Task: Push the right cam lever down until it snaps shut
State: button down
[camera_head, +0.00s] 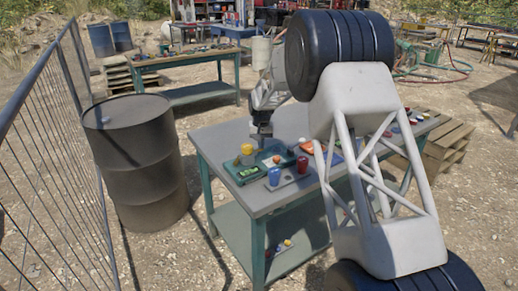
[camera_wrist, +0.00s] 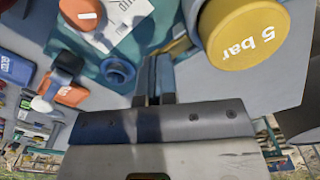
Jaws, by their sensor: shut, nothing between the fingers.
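My gripper (camera_head: 260,137) points down over the teal panel (camera_head: 247,178) on the workbench. In the wrist view its two fingers (camera_wrist: 155,78) are shut together with nothing between them. A yellow round cap (camera_wrist: 245,35) marked "5 bar" is close to the right of the fingertips. It shows in the head view as a yellow knob (camera_head: 247,149) beside the gripper. A blue ring-shaped fitting (camera_wrist: 117,72) lies just left of the fingers on the teal surface. I cannot make out the right cam lever for certain in either view; contact with it cannot be told.
A blue cylinder (camera_head: 274,176) and a red cylinder (camera_head: 303,164) stand near the bench's front edge. Orange parts (camera_wrist: 72,92) lie left in the wrist view. My arm hides much of the bench's right side. A dark drum (camera_head: 135,165) stands left of the bench.

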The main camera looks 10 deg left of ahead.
jog(key=shift+f, duration=0.55)
jog(key=shift+r, duration=0.1)
dwell(0.9)
jog(key=shift+r, duration=3.95)
